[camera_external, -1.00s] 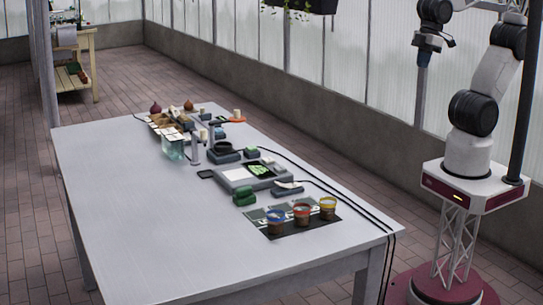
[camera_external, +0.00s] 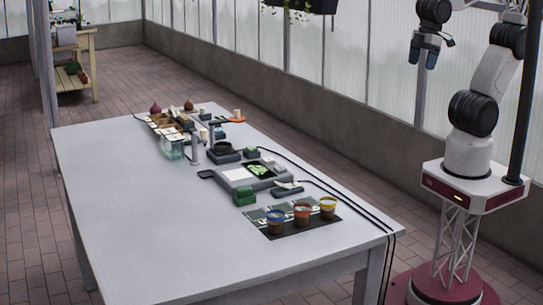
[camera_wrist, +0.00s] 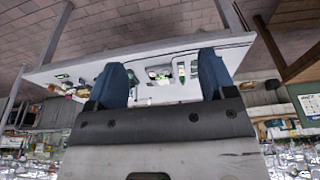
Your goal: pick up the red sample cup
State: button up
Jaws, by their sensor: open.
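The red sample cup (camera_external: 301,215) has a red rim and a dark brown body. It stands upright on a dark printed mat (camera_external: 291,235) near the table's front right corner, between a blue-rimmed cup (camera_external: 276,223) and a yellow-rimmed cup (camera_external: 327,209). My gripper (camera_external: 423,52) is high up beyond the table's right side, well away from the cups, with its fingers pointing down. In the wrist view its two blue fingers (camera_wrist: 165,75) are spread apart with nothing held between them. I cannot single out the red cup in the wrist view.
Behind the cups are a green block (camera_external: 244,196), a grey scale-like device (camera_external: 247,178) and a microscope-like stand (camera_external: 220,150). Black cables (camera_external: 330,188) run along the table's right edge. The table's left and front area (camera_external: 150,220) is clear.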

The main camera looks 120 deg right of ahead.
jog(key=w+a+r+m, duration=0.2)
jog(key=w+a, duration=0.1)
jog(key=w, duration=1.3)
jog(key=m+g, duration=0.3)
jog(key=m, duration=0.3)
send_over(302, 216)
jog(key=s+d, duration=0.1)
jog(key=d, duration=0.1)
jog(key=f, duration=2.4)
jog(key=shift+s+d+f, duration=0.15)
jog(key=shift+d+f, duration=0.05)
jog(key=shift+f, duration=0.05)
jog(key=shift+w+a+f, duration=0.25)
jog(key=shift+w+f, duration=0.05)
jog(key=shift+f, duration=0.15)
jog(key=shift+f, duration=1.3)
